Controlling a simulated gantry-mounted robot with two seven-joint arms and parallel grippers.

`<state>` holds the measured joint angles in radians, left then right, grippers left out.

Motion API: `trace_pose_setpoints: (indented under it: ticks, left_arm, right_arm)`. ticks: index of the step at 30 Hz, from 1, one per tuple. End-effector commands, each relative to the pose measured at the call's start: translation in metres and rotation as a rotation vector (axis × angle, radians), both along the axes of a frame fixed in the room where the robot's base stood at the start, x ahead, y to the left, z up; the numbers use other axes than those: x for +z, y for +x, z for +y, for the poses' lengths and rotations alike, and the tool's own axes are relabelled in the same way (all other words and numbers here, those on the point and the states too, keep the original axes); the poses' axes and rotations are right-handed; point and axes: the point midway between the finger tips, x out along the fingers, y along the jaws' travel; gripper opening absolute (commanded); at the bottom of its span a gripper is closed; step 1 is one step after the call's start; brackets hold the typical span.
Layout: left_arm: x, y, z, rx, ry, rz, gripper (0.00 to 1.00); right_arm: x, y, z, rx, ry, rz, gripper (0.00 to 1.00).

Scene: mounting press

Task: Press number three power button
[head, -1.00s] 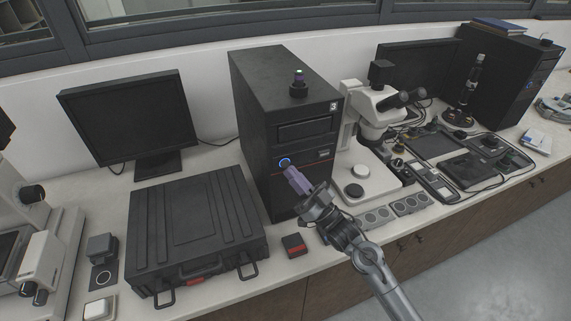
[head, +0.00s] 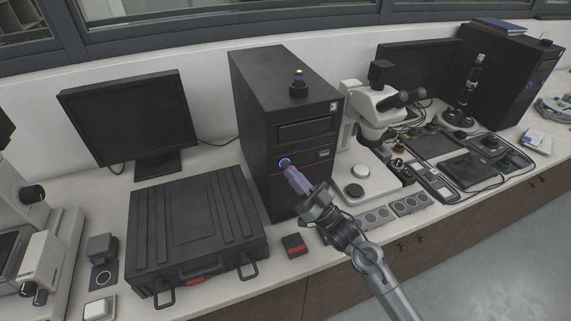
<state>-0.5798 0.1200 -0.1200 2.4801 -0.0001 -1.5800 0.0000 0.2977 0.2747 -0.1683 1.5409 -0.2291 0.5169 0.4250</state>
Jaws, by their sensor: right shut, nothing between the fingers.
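A black computer tower (head: 262,112) labelled 3 stands upright on the bench in the middle of the head view. Its round power button (head: 284,162) is ringed in blue light on the front face. My right gripper (head: 291,172) is shut and empty, with its purplish fingertips just in front of and slightly below the button. Whether the tips touch the button or the front panel I cannot tell. The blue ring still shows beside the tips. My left gripper is not in view.
A black case (head: 195,225) lies left of the tower, with a monitor (head: 130,115) behind it. A small black and red box (head: 295,245) lies in front. A white microscope (head: 375,110) and control panels stand close on the right. A small device (head: 298,85) sits on the tower.

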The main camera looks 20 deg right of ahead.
Motion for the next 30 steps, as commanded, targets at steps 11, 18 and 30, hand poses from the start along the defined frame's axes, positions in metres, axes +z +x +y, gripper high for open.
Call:
trace_pose_setpoints:
  ticks: [11,18,30]
  left_arm:
    - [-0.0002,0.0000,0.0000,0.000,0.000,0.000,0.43]
    - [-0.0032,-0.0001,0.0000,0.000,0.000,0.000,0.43]
    - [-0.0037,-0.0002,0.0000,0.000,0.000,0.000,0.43]
  right_arm:
    - [0.0000,0.0002,0.0000,0.000,0.000,0.000,0.00]
    - [0.0000,0.0056,0.0005,0.000,0.001,-0.001,0.00]
    - [0.0000,0.0086,0.0006,0.000,0.000,0.000,0.00]
